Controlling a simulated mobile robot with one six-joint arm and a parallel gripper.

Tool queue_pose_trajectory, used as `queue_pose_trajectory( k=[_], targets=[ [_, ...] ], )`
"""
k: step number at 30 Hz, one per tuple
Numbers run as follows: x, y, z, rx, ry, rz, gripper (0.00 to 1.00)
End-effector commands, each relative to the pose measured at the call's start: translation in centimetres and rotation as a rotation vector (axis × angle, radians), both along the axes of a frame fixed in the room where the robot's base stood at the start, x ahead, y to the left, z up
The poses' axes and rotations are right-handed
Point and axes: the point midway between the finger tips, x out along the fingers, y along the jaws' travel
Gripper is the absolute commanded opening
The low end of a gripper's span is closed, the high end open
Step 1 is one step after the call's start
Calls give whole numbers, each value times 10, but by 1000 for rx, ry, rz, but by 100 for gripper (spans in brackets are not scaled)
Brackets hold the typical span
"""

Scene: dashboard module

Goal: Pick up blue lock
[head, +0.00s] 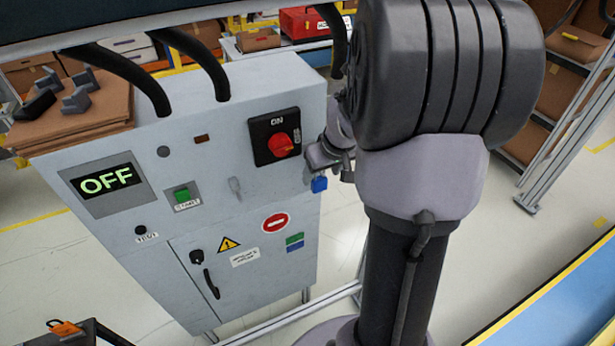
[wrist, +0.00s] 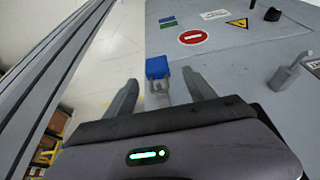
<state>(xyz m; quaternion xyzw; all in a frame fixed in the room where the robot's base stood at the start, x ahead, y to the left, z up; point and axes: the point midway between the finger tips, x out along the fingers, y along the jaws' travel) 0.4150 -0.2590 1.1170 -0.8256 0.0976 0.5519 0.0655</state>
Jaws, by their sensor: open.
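The blue lock (head: 319,184) shows at the right edge of the grey cabinet in the head view, just below my gripper (head: 330,164). In the wrist view the blue lock (wrist: 157,67) has its blue body away from my gripper and its metal shackle towards it. My gripper (wrist: 160,88) is open, with one finger on each side of the lock in the picture. Gaps show between the lock and both fingers. I cannot tell how deep the lock lies between them. My arm hides part of the area right of the lock in the head view.
The grey cabinet (head: 215,130) has a red rotary switch (head: 281,145), a green button (head: 182,194), an OFF display (head: 107,182) and a small grey lever (head: 235,187). This lever also protrudes in the wrist view (wrist: 288,72). Open floor lies right of the cabinet.

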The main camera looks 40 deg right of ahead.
Motion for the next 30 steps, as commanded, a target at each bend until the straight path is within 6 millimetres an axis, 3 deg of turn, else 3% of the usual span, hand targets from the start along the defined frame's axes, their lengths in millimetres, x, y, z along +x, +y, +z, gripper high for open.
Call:
queue_pose_trajectory(
  k=[9,17,26,27,30],
  targets=[
    [19,-8,-50,1,2,0,64],
    [21,-9,-51,0,0,0,64],
    [21,-8,-51,0,0,0,5],
    [21,-8,-51,0,0,0,0],
    [21,-9,-51,0,0,0,0]
  ],
)
